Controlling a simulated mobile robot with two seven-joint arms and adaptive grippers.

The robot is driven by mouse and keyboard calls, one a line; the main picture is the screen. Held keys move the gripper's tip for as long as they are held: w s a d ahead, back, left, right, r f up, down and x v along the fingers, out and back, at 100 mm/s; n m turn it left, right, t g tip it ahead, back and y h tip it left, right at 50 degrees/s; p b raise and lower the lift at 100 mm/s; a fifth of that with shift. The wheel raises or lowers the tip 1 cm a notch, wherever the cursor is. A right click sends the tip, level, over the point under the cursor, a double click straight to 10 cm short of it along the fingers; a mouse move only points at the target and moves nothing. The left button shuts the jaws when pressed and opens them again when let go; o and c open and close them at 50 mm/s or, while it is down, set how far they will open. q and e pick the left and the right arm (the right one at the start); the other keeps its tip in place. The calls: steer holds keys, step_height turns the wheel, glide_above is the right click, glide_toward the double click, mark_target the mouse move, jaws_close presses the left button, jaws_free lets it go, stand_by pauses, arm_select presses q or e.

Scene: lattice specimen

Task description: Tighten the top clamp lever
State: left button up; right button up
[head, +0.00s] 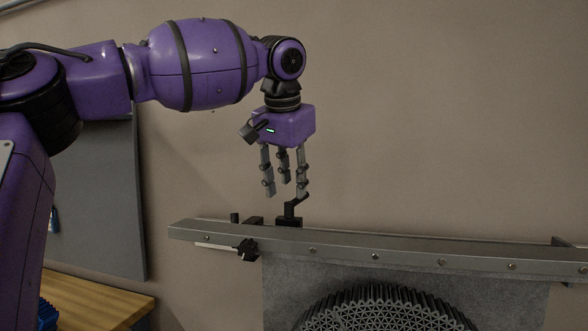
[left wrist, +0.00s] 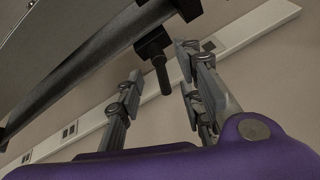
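The top clamp lever (head: 291,213) is a small black crank-shaped part standing on top of the metal rail in the head view. My left gripper (head: 285,189) hangs above it with its grey fingers pointing down. The right-hand fingertip overlaps the lever's upper end in the picture; I cannot tell if they touch. In the left wrist view the black lever (left wrist: 160,66) sticks out into the space between the spread fingers (left wrist: 160,85), with visible gaps on both sides. The left gripper is open and holds nothing. My right gripper is in neither view.
The metal rail (head: 412,252) spans the middle to the right edge. A black knob (head: 247,250) sits at its left front. The round lattice specimen (head: 385,311) is below, before a grey panel (head: 285,285). A wooden bench (head: 95,299) stands lower left. Above the rail is bare wall.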

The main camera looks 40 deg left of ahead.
mark_target(293, 200)
arm_select(q)
steer(key=x, duration=0.5)
steer(key=shift+w+d+r, duration=0.1)
steer(key=shift+w, duration=0.05)
jaws_close()
